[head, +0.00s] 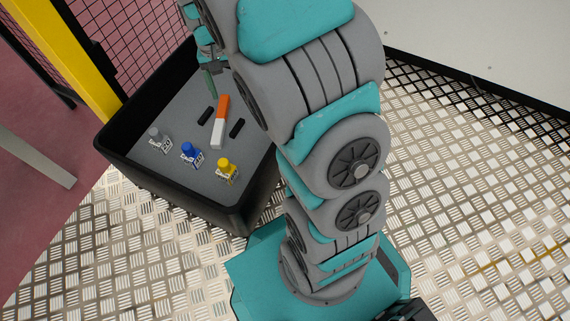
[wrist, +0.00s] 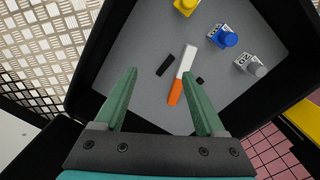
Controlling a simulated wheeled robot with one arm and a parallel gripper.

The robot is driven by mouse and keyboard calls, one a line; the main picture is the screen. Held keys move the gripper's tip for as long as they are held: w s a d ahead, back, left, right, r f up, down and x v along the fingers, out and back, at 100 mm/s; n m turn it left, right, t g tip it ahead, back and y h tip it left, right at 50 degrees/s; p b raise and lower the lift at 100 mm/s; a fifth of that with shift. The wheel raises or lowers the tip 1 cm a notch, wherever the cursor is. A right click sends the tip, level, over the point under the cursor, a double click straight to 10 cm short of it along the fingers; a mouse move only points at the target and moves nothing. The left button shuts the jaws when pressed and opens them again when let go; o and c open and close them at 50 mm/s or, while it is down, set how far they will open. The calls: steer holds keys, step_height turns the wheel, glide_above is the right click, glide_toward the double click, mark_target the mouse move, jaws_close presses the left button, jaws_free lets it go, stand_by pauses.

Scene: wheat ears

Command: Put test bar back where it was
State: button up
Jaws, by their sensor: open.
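The test bar (head: 220,121), half orange and half white, lies flat on the grey floor of a black-walled bin (head: 243,214). It sits between two short black blocks (head: 237,128) (head: 205,116), with a gap on each side. In the wrist view the bar (wrist: 182,74) shows beyond my fingers, orange end nearer me. My gripper (wrist: 160,71) is open and empty, with green fingers spread wide. In the head view my gripper (head: 211,84) is above the back part of the bin, past the bar's orange end. One black block is partly hidden by a finger in the wrist view.
Grey (head: 155,136), blue (head: 188,150) and yellow (head: 226,166) topped pieces with white number labels stand in a row near the bin's front side. The bin walls rise around the floor. A yellow post (head: 78,58) and mesh fence stand behind the bin.

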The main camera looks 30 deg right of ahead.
steer(key=s+r+n, duration=0.2)
steer(key=s+r, duration=0.2)
steer(key=s, duration=1.1)
steer(key=s+a+r+n+g, duration=0.1)
steer(key=s+r+n, duration=0.2)
steer(key=s, duration=1.3)
steer(key=shift+a+r, duration=0.3)
steer(key=shift+r, duration=0.4)
